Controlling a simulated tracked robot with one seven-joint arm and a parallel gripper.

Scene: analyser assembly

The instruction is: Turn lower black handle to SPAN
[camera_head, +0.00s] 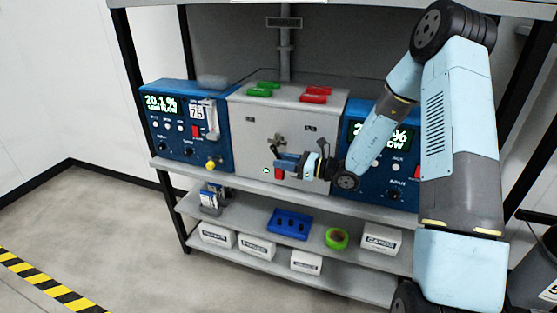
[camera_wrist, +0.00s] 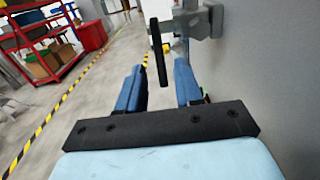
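A black handle (camera_wrist: 157,50) on a grey valve fitting (camera_wrist: 195,22) shows close up in the wrist view. It hangs down in that picture, and its end lies between the tips of my gripper (camera_wrist: 160,72). The two blue fingers are apart, with floor visible between them. I see no clear contact with the handle. In the head view my gripper (camera_head: 287,163) is at the front of the grey central box (camera_head: 240,150), just below the metal valve fittings (camera_head: 278,141). There the gripper partly covers the lower handle, and the small panel labels are too small to read.
Blue analyser units stand left (camera_head: 175,130) and right (camera_head: 365,180) of the box; my arm partly covers the right one. Lower shelves hold a blue tray (camera_head: 290,223), green tape (camera_head: 337,239) and white boxes.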

